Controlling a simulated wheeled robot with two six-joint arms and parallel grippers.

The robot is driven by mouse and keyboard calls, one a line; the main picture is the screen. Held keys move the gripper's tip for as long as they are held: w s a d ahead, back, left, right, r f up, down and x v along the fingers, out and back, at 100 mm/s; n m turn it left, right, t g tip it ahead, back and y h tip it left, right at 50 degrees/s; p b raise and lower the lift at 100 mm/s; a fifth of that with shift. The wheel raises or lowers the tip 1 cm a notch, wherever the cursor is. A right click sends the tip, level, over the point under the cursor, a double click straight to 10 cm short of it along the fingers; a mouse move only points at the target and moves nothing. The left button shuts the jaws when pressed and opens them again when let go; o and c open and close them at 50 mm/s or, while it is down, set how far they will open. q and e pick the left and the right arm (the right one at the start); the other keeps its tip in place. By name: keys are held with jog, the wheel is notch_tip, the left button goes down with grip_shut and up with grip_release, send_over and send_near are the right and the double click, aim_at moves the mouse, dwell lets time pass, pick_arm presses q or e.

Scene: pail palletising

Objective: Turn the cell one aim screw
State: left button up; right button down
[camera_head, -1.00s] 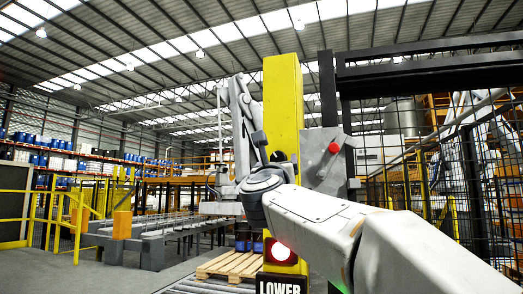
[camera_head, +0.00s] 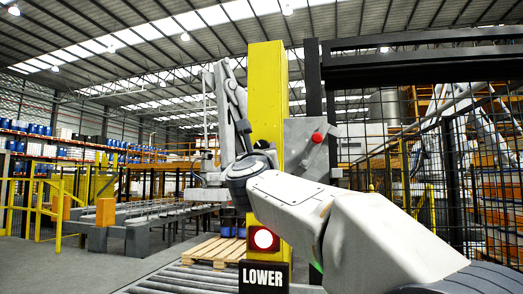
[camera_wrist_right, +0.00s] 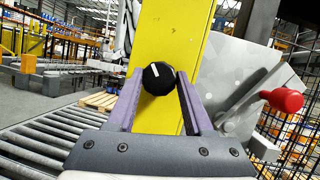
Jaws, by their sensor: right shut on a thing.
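A round black knob (camera_wrist_right: 158,78) with a white line on its face sits on a yellow post (camera_wrist_right: 170,35), and the line tilts slightly left of upright. My right gripper (camera_wrist_right: 159,84) has its two purple fingers on either side of this knob and is shut on it. In the head view the yellow post (camera_head: 266,100) stands at the centre, with my right arm reaching across in front of it. My left gripper is in neither view.
A grey plate carries a lever with a red knob (camera_head: 317,137), right of the post; the red knob (camera_wrist_right: 283,99) is close to my right gripper. A lit red lamp (camera_head: 263,239) sits above a LOWER sign (camera_head: 264,277). Mesh fencing (camera_head: 400,160) stands right, a roller conveyor (camera_head: 165,278) lower left.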

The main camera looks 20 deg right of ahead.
jog(key=n+y+p, duration=0.1)
jog(key=n+y, duration=0.1)
jog(key=n, duration=0.1)
jog(key=shift+r+n, duration=0.15)
jog(key=shift+n, duration=0.15)
jog(key=n+y+p, duration=0.1)
jog(key=n, duration=0.1)
jog(key=shift+d+n+p, duration=0.1)
jog(key=shift+n+p, duration=0.2)
jog(key=shift+p, duration=0.1)
jog(key=shift+n+y+p, duration=0.5)
jog(key=shift+n+p, duration=0.3)
jog(key=shift+n, duration=0.3)
jog(key=shift+c, duration=1.6)
grip_release()
